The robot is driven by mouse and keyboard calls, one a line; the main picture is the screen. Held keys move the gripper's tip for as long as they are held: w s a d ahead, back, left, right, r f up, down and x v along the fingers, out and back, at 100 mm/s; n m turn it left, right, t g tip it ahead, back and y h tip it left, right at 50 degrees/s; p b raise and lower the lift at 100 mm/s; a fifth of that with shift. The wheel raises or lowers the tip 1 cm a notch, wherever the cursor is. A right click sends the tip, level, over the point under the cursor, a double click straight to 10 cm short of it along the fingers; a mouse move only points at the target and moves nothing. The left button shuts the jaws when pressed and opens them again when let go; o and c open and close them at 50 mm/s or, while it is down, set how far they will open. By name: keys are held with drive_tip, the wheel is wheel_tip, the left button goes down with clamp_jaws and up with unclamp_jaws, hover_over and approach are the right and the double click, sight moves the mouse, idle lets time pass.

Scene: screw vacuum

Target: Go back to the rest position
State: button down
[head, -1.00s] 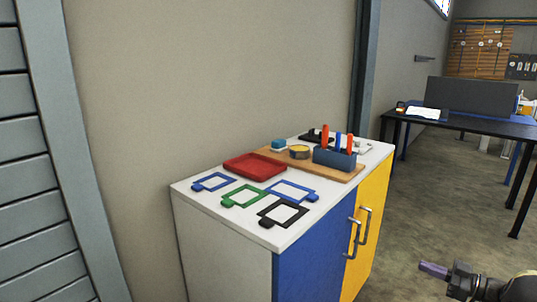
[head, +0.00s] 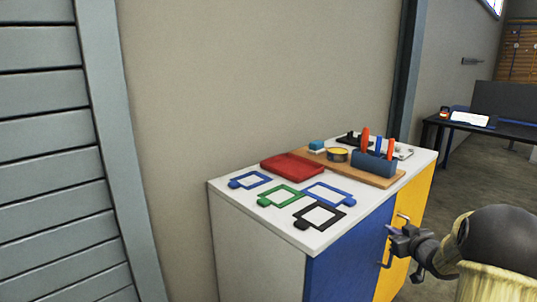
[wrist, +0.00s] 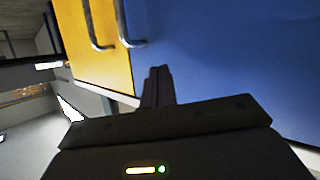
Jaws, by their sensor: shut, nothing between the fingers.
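My gripper (head: 393,234) is at the right in the head view, in front of the cabinet's doors. It is shut and holds nothing. In the wrist view its dark fingers (wrist: 157,86) are together and point toward the blue door (wrist: 215,50). From the pictures I cannot tell how far the fingers are from the door. My rounded dark arm joint fills the lower right of the head view.
The white-topped cabinet (head: 240,207) has a blue door (head: 345,270) and a yellow door (head: 418,205) with metal handles (wrist: 97,25). On top are coloured frames, a red tray (head: 292,166) and a wooden board (head: 385,181) with a blue tool holder (head: 373,164). A dark table (head: 515,131) stands behind.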

drive_tip(key=s+a+f+m+g, duration=0.15)
drive_tip(key=s+a+g, duration=0.25)
drive_tip(key=s+a, duration=0.5)
drive_tip(key=s+a+f+g+h, duration=0.1)
drive_tip(key=s+a+f+g, duration=0.25)
drive_tip(key=s+a, duration=0.6)
drive_tip(key=s+a+f+m+g, duration=0.15)
drive_tip(key=s+a+g, duration=0.3)
drive_tip(key=s, duration=0.75)
drive_tip(key=w+p+v, duration=0.3)
drive_tip(key=p+v, duration=1.2)
drive_tip(key=p, duration=0.1)
drive_tip(key=w+r+p+v, duration=0.1)
drive_tip(key=w+p+v, duration=0.2)
drive_tip(key=p+v, duration=1.3)
drive_tip(key=shift+w+a+r+p, duration=0.15)
drive_tip(key=shift+a+r+p, duration=0.3)
drive_tip(key=shift+p, duration=0.15)
drive_tip(key=shift+w+f, duration=0.1)
